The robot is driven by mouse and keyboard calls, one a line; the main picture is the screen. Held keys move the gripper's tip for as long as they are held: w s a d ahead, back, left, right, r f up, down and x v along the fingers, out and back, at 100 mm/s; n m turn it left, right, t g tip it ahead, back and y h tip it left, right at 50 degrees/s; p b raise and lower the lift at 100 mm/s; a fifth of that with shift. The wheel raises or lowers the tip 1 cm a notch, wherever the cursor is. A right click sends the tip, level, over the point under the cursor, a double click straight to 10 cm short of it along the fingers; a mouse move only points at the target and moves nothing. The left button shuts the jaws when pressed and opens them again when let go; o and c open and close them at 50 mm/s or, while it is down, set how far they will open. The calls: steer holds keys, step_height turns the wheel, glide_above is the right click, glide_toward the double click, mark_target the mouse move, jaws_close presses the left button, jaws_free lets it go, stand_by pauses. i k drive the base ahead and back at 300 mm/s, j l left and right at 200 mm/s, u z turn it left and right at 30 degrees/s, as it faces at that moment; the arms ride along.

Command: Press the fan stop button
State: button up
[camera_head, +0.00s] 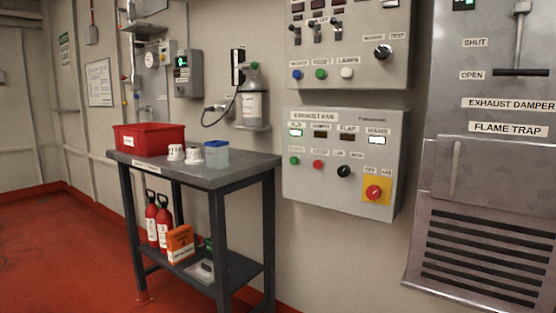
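The exhaust fan panel (340,185) is a grey box on the wall, right of the picture's middle. In its lower row are a green button (294,161), a red button (317,165) and a black knob (343,171). The red button sits second from the left; the small label above it is too blurred to read surely. A red rotary switch (374,192) on a yellow plate is at the lower right. Above the buttons, small windows show; the leftmost and rightmost are lit. My gripper is not in view, and nothing covers the panel.
A dark table (230,176) stands left of the panel, holding a red bin (150,139), white cups and a blue container (216,155). Red extinguishers (163,222) stand on its lower shelf. Another control box (350,45) hangs above. A metal damper cabinet (490,150) is at right. Red floor is open at left.

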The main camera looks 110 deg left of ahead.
mark_target(317, 164)
steer(key=u, duration=3.25)
